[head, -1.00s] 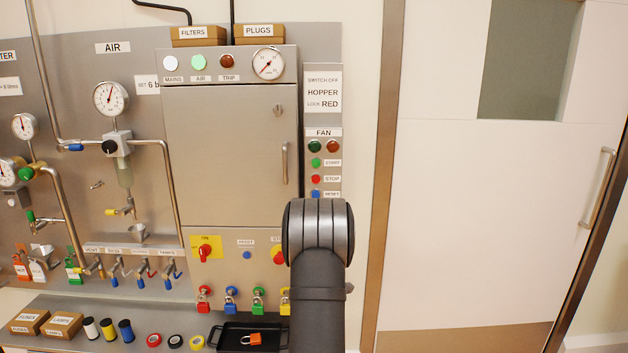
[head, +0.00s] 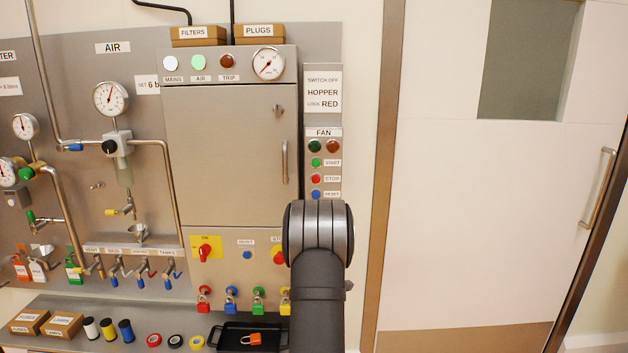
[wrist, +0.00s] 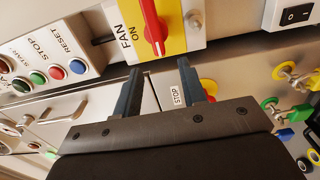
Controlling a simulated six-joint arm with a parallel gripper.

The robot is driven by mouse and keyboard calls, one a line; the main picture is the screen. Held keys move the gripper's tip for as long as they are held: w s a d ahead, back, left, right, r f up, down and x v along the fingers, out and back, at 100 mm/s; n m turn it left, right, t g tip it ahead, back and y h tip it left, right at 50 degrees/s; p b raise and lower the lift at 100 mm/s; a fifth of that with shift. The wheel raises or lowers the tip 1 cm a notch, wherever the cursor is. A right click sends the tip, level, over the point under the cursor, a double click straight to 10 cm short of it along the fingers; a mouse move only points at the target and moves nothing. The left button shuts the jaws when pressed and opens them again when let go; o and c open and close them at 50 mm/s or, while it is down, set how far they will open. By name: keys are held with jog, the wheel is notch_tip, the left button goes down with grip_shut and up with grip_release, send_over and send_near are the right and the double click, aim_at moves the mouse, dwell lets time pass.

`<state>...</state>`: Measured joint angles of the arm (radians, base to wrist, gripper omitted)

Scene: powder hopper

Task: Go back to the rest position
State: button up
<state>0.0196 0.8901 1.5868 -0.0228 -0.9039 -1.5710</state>
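My gripper (wrist: 160,78) shows in the wrist view with its two dark fingers apart and nothing between them. It is in front of the panel, below a red rotary switch (wrist: 152,27) on a yellow plate marked FAN and ON. A red stop button on yellow (wrist: 208,88) is just right of the right finger and partly hidden by it. In the head view my arm rises at the lower middle and hides the gripper.
A bench along the front holds a black tray (head: 222,347) with an orange padlock (head: 254,339), tape rolls and small boxes. Coloured padlocks hang under the steel cabinet (head: 230,140). A white door (head: 480,220) stands at the right.

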jog(key=w, duration=0.8)
jog(key=shift+w, duration=0.5)
jog(key=m, duration=0.3)
jog(key=r+m, duration=0.1)
jog(key=m, duration=0.2)
jog(key=shift+s+d, duration=0.1)
jog(key=shift+r, duration=0.1)
dwell(0.5)
